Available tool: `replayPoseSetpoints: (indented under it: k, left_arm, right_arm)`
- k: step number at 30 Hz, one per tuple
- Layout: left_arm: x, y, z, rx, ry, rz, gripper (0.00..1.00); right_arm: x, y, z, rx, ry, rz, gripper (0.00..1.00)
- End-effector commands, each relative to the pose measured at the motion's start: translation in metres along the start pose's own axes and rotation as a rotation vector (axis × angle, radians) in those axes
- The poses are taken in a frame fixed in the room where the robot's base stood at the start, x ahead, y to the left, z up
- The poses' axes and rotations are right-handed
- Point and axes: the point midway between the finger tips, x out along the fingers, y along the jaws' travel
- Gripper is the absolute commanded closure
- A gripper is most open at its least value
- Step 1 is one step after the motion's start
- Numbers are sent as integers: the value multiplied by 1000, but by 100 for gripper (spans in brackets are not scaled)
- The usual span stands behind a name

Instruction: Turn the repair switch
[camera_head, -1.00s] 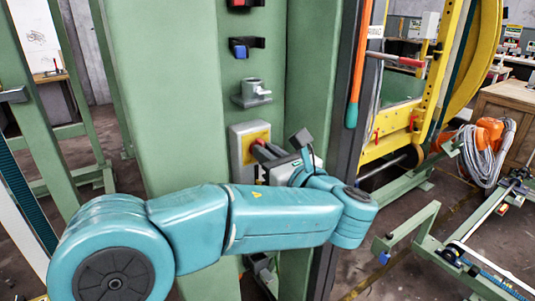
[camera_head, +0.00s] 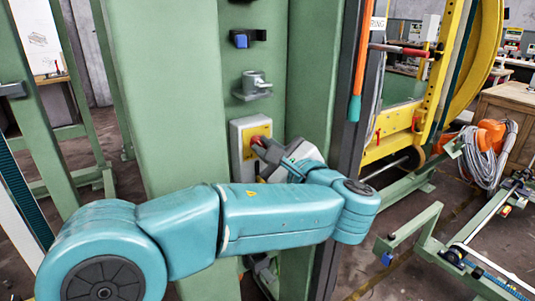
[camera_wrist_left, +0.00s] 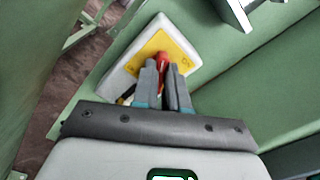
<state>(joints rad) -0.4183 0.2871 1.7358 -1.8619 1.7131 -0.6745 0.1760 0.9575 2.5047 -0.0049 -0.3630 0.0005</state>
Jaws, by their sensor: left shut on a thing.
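The repair switch is a red knob (camera_wrist_left: 162,60) on a yellow plate (camera_wrist_left: 183,48) on a pale grey box (camera_head: 237,137), fixed to a green column. In the head view the red knob (camera_head: 256,140) shows at the tips of my left gripper (camera_head: 262,147). In the left wrist view my left gripper (camera_wrist_left: 164,68) has its two grey fingers closed in on the knob, and its lower part is hidden between them. The wrist and forearm hide the lower part of the box in the head view. My right gripper is not in view.
A grey metal bracket (camera_head: 253,86) sticks out of the column above the switch box, with a black and blue holder (camera_head: 241,40) higher up. An orange-handled tool (camera_head: 357,80) hangs to the right. A yellow frame (camera_head: 434,90) stands further right.

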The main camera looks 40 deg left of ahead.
Motion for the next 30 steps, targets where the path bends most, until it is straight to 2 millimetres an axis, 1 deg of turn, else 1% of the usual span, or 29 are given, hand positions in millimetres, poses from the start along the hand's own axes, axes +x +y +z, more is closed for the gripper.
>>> replayPoseSetpoints:
  k: [1, 18, 24, 30]
  left_arm:
    - [0, 2, -4, -42, 3, 1, 100]
    - [-1, 5, -6, -579, 4, 1, 100]
    - [0, 6, -6, -742, 5, 1, 100]
    - [0, 6, -6, -865, 4, 1, 100]
  right_arm:
    - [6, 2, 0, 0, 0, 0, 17]
    - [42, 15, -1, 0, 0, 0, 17]
    - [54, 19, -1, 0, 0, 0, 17]
    - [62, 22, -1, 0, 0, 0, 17]
